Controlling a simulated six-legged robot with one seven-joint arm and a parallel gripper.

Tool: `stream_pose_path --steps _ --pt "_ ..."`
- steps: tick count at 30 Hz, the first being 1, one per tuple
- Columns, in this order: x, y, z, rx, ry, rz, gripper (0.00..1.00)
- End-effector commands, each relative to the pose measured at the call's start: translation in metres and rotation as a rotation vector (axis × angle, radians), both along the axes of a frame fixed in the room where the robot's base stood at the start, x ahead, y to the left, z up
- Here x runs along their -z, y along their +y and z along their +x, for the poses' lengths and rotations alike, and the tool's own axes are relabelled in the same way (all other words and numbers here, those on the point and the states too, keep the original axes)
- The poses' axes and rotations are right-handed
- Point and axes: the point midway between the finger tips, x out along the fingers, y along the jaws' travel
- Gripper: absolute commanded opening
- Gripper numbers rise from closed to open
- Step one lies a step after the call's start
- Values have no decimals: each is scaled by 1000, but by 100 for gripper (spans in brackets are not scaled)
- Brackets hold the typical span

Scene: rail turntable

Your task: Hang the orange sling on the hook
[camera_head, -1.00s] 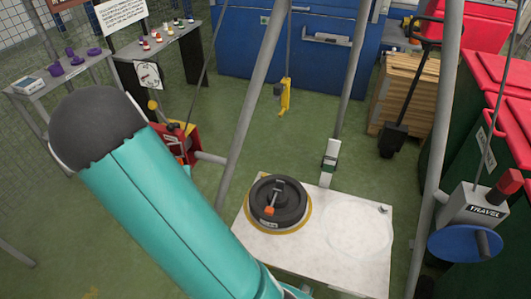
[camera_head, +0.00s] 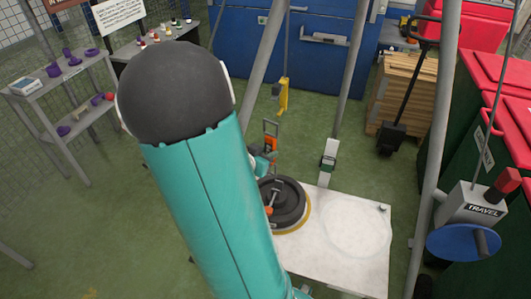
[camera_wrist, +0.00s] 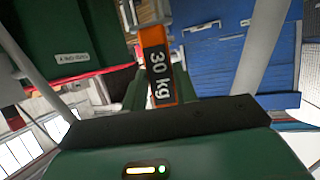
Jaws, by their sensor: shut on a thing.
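The orange sling (camera_head: 270,130) is held upright by my gripper (camera_head: 264,158), just above and behind the black round weight. In the wrist view the sling (camera_wrist: 157,65) shows a black "30 kg" label between the two green fingers of my gripper (camera_wrist: 160,92), with grey metal at its upper end. The yellow hook (camera_head: 283,97) hangs on a thin line, above and slightly right of the sling in the head view. The sling and hook look apart there, but their difference in depth is unclear. My arm hides part of the gripper.
The black round weight (camera_head: 288,203) sits on a white board (camera_head: 350,265). Grey frame poles (camera_head: 347,80) flank the hook. A grey TRAVEL box (camera_head: 470,207) with a blue wheel (camera_head: 463,243) is at right. A shelf (camera_head: 70,75) stands left, pallets (camera_head: 400,88) behind.

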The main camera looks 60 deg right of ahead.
Motion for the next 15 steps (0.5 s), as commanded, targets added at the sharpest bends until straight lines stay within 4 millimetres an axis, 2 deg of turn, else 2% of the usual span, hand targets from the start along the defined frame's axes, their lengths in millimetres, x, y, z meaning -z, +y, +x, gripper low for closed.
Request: stream_pose_path --steps 15 --pt "1 -23 3 4 0 -2 0"
